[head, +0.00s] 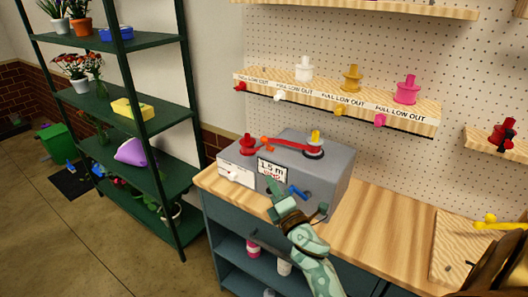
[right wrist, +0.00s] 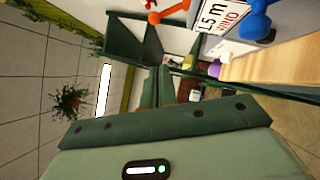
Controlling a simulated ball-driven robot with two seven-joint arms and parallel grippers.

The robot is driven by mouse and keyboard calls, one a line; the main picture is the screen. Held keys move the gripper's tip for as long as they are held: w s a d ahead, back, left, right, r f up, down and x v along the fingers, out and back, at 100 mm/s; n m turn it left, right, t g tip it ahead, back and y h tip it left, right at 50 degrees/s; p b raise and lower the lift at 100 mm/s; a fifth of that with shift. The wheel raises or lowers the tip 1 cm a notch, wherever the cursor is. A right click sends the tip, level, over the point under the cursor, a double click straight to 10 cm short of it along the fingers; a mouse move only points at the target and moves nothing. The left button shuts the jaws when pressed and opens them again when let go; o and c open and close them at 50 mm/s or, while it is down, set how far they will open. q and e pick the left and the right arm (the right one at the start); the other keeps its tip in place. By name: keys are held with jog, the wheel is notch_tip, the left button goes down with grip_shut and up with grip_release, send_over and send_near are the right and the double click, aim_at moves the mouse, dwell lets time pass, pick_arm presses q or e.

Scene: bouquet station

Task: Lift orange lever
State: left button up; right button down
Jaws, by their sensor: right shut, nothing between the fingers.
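The grey ribbon machine (head: 335,180) stands on the wooden bench. The orange lever (head: 267,141) is on its top, by the red ribbon; it also shows at the top of the right wrist view (right wrist: 168,12). A blue lever (head: 298,192) is on the front, to the right of the "1.5 m" display (head: 271,170); it is large in the right wrist view (right wrist: 258,22). My right gripper (head: 271,184) is shut and empty, in front of the machine just below the display, apart from the orange lever. My left gripper is not in view.
A shelf (head: 338,104) of coloured spools hangs behind. A green rack (head: 160,150) stands left.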

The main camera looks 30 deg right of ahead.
aim_at(266, 142)
jog(key=w+d+r, duration=0.1)
jog(key=w+d, duration=0.1)
jog(key=w, duration=0.3)
jog(key=w+d+r+p, duration=0.1)
jog(key=w+d+r, duration=0.1)
jog(key=w, duration=0.3)
jog(key=shift+d+r, duration=0.2)
jog(key=shift+r, duration=0.05)
